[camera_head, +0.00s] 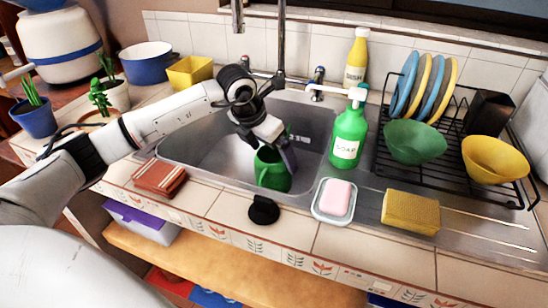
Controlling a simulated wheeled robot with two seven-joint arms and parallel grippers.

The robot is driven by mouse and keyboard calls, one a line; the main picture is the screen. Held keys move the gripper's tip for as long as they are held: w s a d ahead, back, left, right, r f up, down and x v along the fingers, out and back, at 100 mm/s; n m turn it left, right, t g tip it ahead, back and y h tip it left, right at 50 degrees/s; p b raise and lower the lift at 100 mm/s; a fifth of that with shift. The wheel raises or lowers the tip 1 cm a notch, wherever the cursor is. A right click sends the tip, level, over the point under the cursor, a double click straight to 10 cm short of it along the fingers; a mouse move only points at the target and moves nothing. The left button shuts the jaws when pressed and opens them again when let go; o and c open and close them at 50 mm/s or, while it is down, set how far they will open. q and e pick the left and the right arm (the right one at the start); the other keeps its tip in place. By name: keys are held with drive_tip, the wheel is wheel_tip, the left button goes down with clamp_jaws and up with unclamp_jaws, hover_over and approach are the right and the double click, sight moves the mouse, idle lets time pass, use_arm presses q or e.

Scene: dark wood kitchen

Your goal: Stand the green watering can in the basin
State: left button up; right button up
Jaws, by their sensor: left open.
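The green watering can (273,173) is in the metal basin (205,150), near its front wall, and looks upright. My left gripper (280,150) is over the top of the can, its jaws open and close to or around the can's upper part. The gripper hides part of the can's top, and I cannot tell whether they touch. The can's base is partly hidden by the basin's front edge. My right gripper is not in view.
A green soap bottle (348,135) stands right of the basin. A pink soap on a dish (335,200), a yellow sponge (410,212) and a black stopper (263,211) lie along the front. A dish rack (450,150) fills the right. The tap (281,45) rises behind the basin.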

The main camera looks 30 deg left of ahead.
use_arm(q)
drive_tip(key=v, duration=0.9)
